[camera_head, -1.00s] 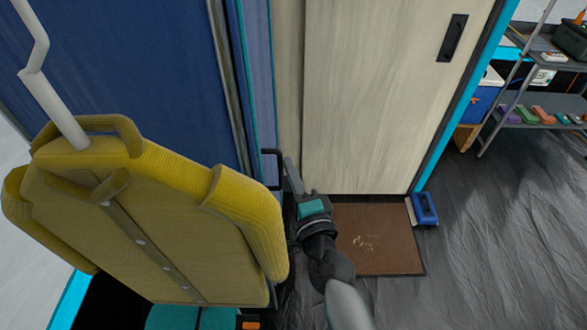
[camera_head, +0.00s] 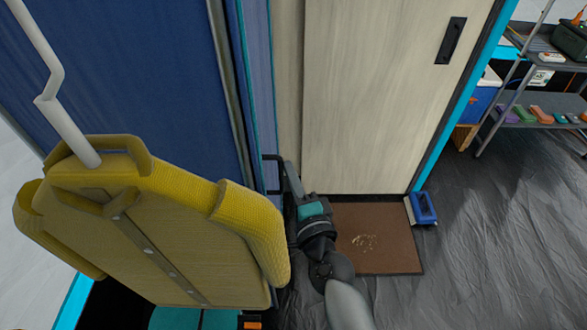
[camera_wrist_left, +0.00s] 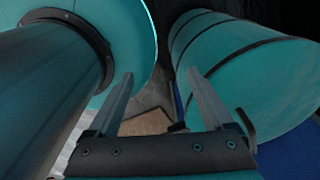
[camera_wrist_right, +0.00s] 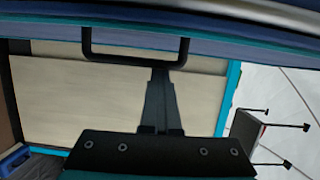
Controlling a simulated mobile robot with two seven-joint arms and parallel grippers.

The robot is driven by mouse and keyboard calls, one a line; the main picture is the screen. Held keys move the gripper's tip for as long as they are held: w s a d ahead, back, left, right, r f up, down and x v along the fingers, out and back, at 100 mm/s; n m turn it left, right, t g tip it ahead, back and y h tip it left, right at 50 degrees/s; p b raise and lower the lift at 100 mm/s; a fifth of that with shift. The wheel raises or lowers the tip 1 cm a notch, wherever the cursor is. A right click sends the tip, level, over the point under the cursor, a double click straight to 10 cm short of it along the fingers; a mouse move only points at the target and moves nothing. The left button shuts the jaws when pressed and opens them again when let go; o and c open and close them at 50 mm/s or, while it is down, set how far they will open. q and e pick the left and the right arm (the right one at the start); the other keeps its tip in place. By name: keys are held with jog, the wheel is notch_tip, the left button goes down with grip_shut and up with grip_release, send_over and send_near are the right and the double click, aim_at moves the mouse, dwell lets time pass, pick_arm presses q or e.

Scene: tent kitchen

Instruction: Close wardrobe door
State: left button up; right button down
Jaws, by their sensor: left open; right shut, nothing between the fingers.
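The blue door panel (camera_head: 120,75) stands at the left in the head view, with a black bar handle (camera_head: 271,158) on its near edge. The same handle (camera_wrist_right: 135,59) spans the upper middle of the right wrist view. My right gripper (camera_head: 290,163) is upright, with its shut fingers close beside this handle. In the right wrist view the fingertips (camera_wrist_right: 160,72) reach the handle's lower bar; I cannot tell whether they touch it. My left gripper (camera_wrist_left: 160,78) is open and empty in the left wrist view. It is not visible in the head view.
A pale wooden panel (camera_head: 375,95) stands behind.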

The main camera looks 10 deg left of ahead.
notch_tip(320, 180, up, 20)
jog(key=p, duration=1.7)
jog(key=shift+f, duration=0.2)
jog(key=shift+d, duration=0.1)
